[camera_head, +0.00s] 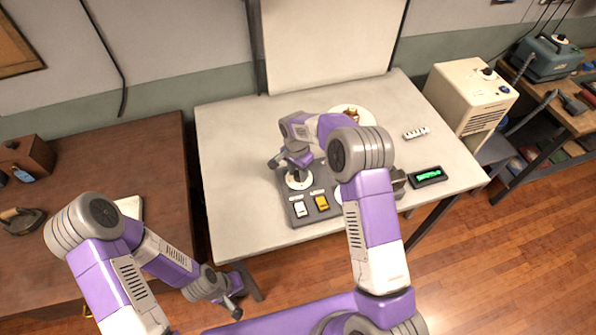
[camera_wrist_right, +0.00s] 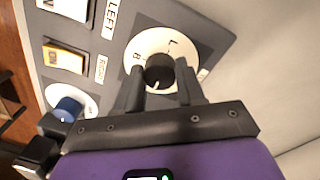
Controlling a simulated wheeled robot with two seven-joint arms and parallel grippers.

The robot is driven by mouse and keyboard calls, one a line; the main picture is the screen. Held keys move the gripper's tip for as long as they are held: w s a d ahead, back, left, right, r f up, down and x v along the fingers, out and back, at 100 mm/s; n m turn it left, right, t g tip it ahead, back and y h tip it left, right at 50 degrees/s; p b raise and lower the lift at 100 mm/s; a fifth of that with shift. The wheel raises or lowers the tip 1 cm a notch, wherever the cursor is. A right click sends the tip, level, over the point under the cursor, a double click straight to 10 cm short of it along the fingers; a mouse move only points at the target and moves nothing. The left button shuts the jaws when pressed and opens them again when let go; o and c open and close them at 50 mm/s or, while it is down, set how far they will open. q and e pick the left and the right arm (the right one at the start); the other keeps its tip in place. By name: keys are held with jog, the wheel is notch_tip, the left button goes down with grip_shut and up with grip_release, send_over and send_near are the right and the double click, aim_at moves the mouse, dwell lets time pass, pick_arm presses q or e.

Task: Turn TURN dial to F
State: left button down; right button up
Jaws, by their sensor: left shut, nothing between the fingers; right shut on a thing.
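A dark grey control panel (camera_head: 317,217) lies on the white table. The dial has a white face (camera_head: 299,180) and a black knob (camera_wrist_right: 158,72); a few letters show in the right wrist view, one like an L, not all readable. My right gripper (camera_wrist_right: 158,80) is shut on the black knob, with one finger on each side. My right arm reaches over the panel and hides part of it. My left gripper (camera_head: 235,307) is shut and empty, low in front of the table, away from the panel.
A white switch (camera_head: 301,209) and a yellow switch (camera_head: 321,202) sit beside the dial; a blue knob (camera_wrist_right: 68,108) is also on the panel. A green-lit display (camera_head: 428,176) and a white strip (camera_head: 416,133) lie to the right. The table's left side is clear.

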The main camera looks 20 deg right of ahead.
jog(key=n, duration=0.4)
jog(key=shift+b, duration=0.35)
jog(key=n, duration=0.4)
jog(key=shift+d, duration=0.1)
jog(key=n, duration=0.5)
jog(key=shift+s+d+t+b, duration=0.1)
jog(key=shift+t+b, duration=0.2)
jog(key=shift+b, duration=0.05)
jog(key=shift+r+n, duration=0.1)
jog(key=shift+n, duration=2.1)
jog(key=o, duration=1)
jog(key=shift+o, duration=0.2)
